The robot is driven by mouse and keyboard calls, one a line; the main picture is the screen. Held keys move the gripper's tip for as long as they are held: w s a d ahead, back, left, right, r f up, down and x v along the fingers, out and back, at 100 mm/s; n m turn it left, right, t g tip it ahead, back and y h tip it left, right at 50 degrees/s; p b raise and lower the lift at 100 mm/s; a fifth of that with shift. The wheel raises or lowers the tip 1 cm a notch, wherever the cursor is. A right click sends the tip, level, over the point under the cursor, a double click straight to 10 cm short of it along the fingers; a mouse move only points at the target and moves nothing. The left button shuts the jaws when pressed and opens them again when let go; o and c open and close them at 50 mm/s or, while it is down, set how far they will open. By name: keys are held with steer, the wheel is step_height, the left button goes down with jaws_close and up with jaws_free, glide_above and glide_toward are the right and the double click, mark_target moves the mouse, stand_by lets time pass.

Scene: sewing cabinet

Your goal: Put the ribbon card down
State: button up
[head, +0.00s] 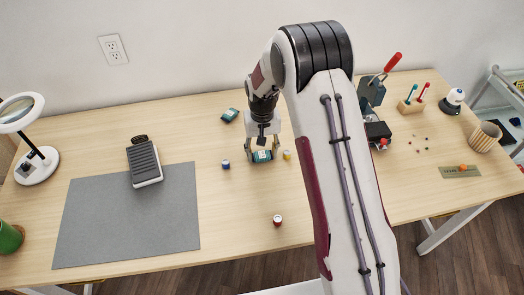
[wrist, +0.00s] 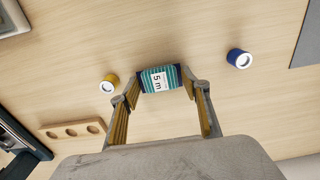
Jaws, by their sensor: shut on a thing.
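My gripper (head: 262,151) points down over the middle of the table and is shut on a teal ribbon card (head: 262,156). In the wrist view the ribbon card (wrist: 161,78) lies between the two fingertips (wrist: 160,84), with a white "5 m" label facing the camera. The fingers touch its two short ends. I cannot tell whether its underside touches the table.
A blue spool (head: 226,164) stands left of the held card and a yellow spool (head: 287,155) close on its right. A red spool (head: 277,221) stands nearer the front edge. The grey mat (head: 125,225) lies to the left. Bare wood lies between mat and red spool.

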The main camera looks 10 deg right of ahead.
mark_target(262, 154)
steer(key=o, duration=0.8)
steer(key=shift+o, duration=0.2)
steer(key=shift+r, duration=0.1)
step_height(262, 154, up, 12)
steer(key=shift+r, duration=0.15)
stand_by(0.7)
